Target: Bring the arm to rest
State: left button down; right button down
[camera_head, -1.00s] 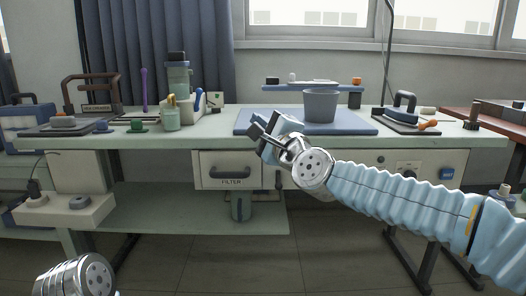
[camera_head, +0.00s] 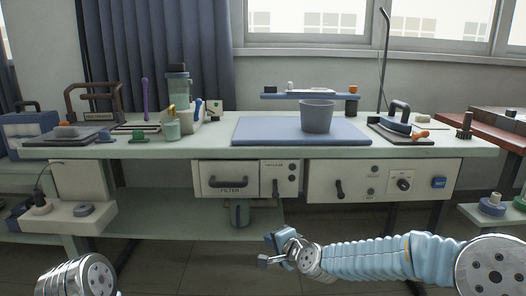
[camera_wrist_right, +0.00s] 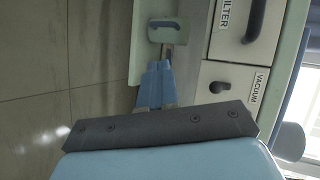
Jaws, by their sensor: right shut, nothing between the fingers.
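My right gripper (camera_head: 270,249) is low in front of the workbench, below the drawer fronts and apart from them. It is shut and empty, at the end of my blue-sleeved right arm (camera_head: 375,259). The right wrist view shows its blue fingers (camera_wrist_right: 156,85) together, with the bench front and floor beyond. Of my left arm, only a metal joint (camera_head: 76,277) shows at the lower left; its gripper is out of the picture.
The bench (camera_head: 400,151) holds a blue mat (camera_head: 260,131) with a grey bucket (camera_head: 317,117). A FILTER drawer (camera_head: 227,180) and control panels line its front. Open floor (camera_head: 200,265) lies in front.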

jog(key=s+d+f+n+g+h+p, duration=0.1)
jog(key=s+d+f+g, duration=0.15)
jog(key=f, duration=0.45)
jog(key=s+d+f+n+g+p, duration=0.1)
jog(key=s+f+n, duration=0.1)
jog(key=s+f, duration=0.35)
jog(key=s+d+f+n+g+p, duration=0.2)
jog(key=s+f, duration=0.6)
jog(key=s, duration=0.4)
jog(key=s+d+f+n+g+h+p, duration=0.1)
jog(key=s+d+f+n+g+p, duration=0.1)
jog(key=s+f, duration=0.6)
jog(key=s+d+n+g, duration=0.1)
jog(key=s+n+g, duration=0.1)
jog(key=s+g, duration=0.1)
jog(key=shift+s+d+f+h, duration=0.3)
jog(key=shift+s+d+f, duration=0.1)
jog(key=shift+s, duration=0.5)
